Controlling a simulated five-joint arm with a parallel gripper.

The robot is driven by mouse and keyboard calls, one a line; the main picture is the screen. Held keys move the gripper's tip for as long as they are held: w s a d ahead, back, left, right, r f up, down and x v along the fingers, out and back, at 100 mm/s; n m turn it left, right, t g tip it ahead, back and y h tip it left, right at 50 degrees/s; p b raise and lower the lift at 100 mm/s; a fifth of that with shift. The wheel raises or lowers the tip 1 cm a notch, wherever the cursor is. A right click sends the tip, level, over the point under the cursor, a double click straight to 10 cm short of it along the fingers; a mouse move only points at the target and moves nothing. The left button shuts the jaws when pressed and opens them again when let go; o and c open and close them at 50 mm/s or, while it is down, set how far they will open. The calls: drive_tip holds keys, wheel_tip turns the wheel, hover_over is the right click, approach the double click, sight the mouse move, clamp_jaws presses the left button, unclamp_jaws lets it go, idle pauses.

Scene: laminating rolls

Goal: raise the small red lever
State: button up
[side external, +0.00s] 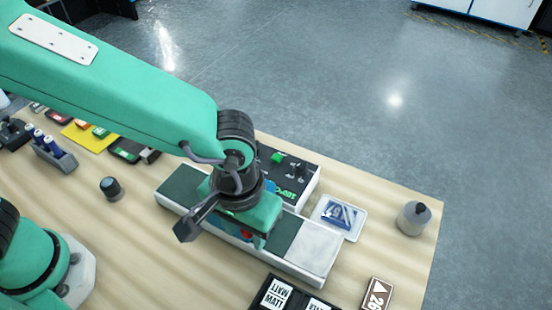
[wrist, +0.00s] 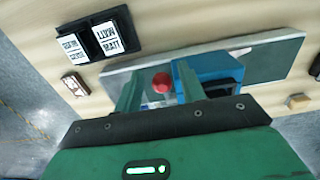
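The small red lever shows as a round red knob (wrist: 162,82) in the wrist view, beside a blue housing (wrist: 212,68) on the laminator. In the side view only a bit of red (side external: 245,234) shows beneath my wrist. My gripper (wrist: 158,88) has its two green fingers apart, one on each side of the red knob, with gaps visible between them and it. The right finger is close to the blue housing. In the side view my gripper (side external: 258,222) is low over the middle of the long machine (side external: 318,254), and my arm hides much of it.
A black control box (side external: 296,172) with a green button stands behind the machine. A clear tray (side external: 338,218) and a grey bottle (side external: 413,218) are to the right. Black label blocks (side external: 285,296) lie in front. A dark knob (side external: 111,188) stands at left.

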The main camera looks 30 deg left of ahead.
drive_tip(key=shift+r, duration=2.8)
drive_tip(key=shift+w+a+r, duration=0.15)
drive_tip(key=shift+w+a, duration=0.05)
drive_tip(key=shift+a, duration=0.1)
drive_tip(key=w+a+r+t+h, duration=0.1)
drive_tip(key=w+a+r, duration=0.25)
drive_tip(key=a, duration=0.55)
drive_tip(key=s+a+r+t, duration=0.1)
drive_tip(key=s+a+t, duration=0.1)
drive_tip(key=a, duration=0.9)
drive_tip(key=s+a+r+t+y, duration=0.1)
drive_tip(key=s+a+r+t, duration=0.1)
drive_tip(key=a, duration=0.9)
drive_tip(key=shift+s+a+r+t, duration=0.2)
drive_tip(key=shift+s+a+t, duration=0.1)
drive_tip(key=shift+s+a, duration=0.1)
drive_tip(key=shift+o, duration=0.7)
